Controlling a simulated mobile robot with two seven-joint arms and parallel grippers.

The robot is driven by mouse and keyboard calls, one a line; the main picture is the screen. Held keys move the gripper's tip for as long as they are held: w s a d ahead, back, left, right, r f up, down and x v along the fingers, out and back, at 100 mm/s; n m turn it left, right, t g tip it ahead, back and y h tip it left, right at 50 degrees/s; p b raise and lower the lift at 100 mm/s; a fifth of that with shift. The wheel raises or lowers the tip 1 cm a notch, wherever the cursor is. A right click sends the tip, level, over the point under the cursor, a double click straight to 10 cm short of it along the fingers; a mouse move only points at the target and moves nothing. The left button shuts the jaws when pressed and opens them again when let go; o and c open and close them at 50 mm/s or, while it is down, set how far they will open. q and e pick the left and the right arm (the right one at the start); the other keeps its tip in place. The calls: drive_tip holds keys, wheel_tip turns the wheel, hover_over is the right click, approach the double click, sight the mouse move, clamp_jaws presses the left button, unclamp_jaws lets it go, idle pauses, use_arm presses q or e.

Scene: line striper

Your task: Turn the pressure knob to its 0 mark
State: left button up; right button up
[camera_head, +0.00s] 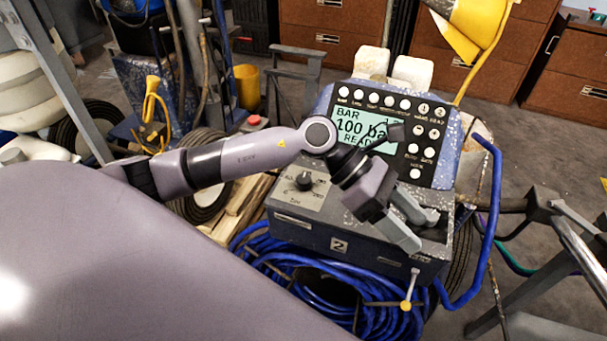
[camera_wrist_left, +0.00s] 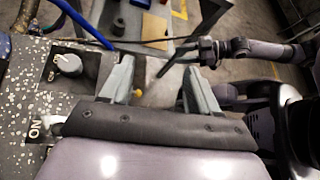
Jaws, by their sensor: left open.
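The small black pressure knob (camera_head: 304,181) sits on a pale dial plate on the left of the console's front; its marks are too small to read surely. My left gripper (camera_head: 425,231) is open and empty, right of the knob and apart from it, by the console's right front. In the left wrist view the open left fingers (camera_wrist_left: 155,82) have nothing between them.
The screen (camera_head: 358,128) reads "BAR", "100 ba…" and "READ…", partly hidden by my left arm. A blue bent bar (camera_head: 489,200) stands at the console's right. A coiled blue hose (camera_head: 290,265) lies below. Drawer cabinets (camera_head: 335,38) stand behind.

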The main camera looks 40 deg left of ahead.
sight(303, 179)
use_arm(q)
drive_tip(key=w+a+f+m+y, duration=0.1)
drive_tip(key=a+y, duration=0.1)
drive_tip(key=a, duration=0.1)
drive_tip(key=w+a+f+y, duration=0.1)
drive_tip(key=a+y, duration=0.1)
drive_tip(key=a, duration=0.1)
drive_tip(key=w+a+f+m+y, duration=0.1)
drive_tip(key=a+y, duration=0.1)
drive_tip(key=a, duration=0.2)
drive_tip(key=shift+w+m, duration=0.15)
drive_tip(key=shift+m, duration=0.15)
drive_tip(key=a+y, duration=0.2)
drive_tip(key=a, duration=0.2)
drive_tip(key=w+a+r+y, duration=0.1)
drive_tip(key=a+y, duration=0.1)
drive_tip(key=a, duration=0.2)
drive_tip(key=w+a+y, duration=0.1)
drive_tip(key=a+y, duration=0.1)
drive_tip(key=a, duration=0.3)
drive_tip(key=shift+w+r+m, duration=0.2)
drive_tip(key=shift+r+m, duration=0.15)
drive_tip(key=shift+m, duration=0.05)
drive_tip(key=shift+a+f, duration=0.2)
drive_tip(key=shift+a, duration=0.1)
wheel_tip(303, 179, down, 7)
drive_tip(key=shift+w+r, duration=0.1)
drive_tip(key=shift+r, duration=0.1)
drive_tip(key=c, duration=1)
